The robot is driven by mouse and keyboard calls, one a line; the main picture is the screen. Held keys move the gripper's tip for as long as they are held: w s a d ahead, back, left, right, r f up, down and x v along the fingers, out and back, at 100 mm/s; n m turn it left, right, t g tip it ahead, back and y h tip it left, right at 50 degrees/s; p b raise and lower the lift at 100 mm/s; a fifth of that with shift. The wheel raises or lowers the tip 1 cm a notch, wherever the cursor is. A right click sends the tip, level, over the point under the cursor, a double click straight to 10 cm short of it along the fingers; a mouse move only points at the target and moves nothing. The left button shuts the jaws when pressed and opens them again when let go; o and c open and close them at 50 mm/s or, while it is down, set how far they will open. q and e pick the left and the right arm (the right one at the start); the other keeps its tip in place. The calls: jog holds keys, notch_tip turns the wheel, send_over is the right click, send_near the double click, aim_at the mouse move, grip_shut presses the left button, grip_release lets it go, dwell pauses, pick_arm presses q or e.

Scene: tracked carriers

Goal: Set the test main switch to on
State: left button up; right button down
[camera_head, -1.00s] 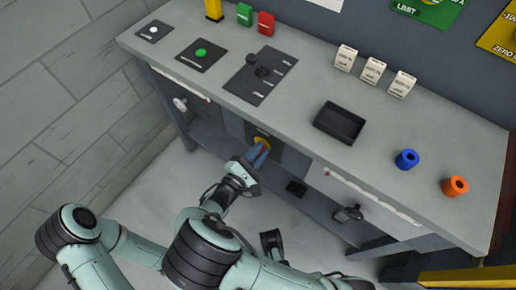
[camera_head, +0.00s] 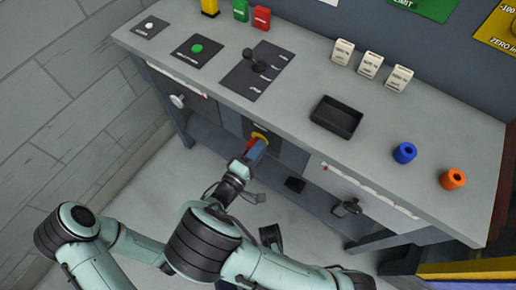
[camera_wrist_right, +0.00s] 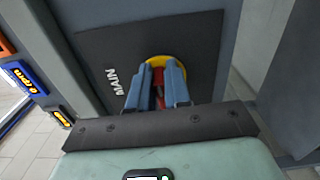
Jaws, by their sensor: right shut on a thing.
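The main switch is a yellow disc (camera_wrist_right: 166,62) with a red handle (camera_wrist_right: 159,92) on a dark plate marked MAIN (camera_wrist_right: 96,50). In the head view the yellow disc (camera_head: 260,136) sits on the front of the bench, below the worktop edge. My right gripper (camera_head: 256,147) reaches up to it, and its blue fingers (camera_wrist_right: 157,82) are shut on the red handle, one finger on each side. The fingers hide part of the handle and disc. Of my left arm only upper links show in the head view; I cannot make out its gripper.
The grey worktop (camera_head: 300,75) carries a dark tray (camera_head: 337,117), a blue ring (camera_head: 404,153), an orange ring (camera_head: 453,179) and several white labelled blocks. Plates with a green button (camera_head: 196,48) and a black knob (camera_head: 260,65) lie at the left.

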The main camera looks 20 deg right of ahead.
pick_arm(q)
jog(key=shift+w, duration=0.1)
pick_arm(e)
jog(key=shift+f, duration=0.15)
dwell(0.3)
jog(key=c, duration=1.2)
grip_release()
jog(key=shift+o, duration=0.2)
jog(key=shift+a, duration=0.1)
pick_arm(q)
jog(key=shift+s+d+r+g+p, duration=0.15)
jog(key=shift+s+d+r+p, duration=0.15)
jog(key=shift+s, duration=0.2)
jog(key=shift+s+d+r+g+p, duration=0.15)
jog(key=shift+s+r+p, duration=0.2)
jog(key=shift+s, duration=0.1)
pick_arm(e)
jog(key=v, duration=1.3)
jog(key=shift+s, duration=0.15)
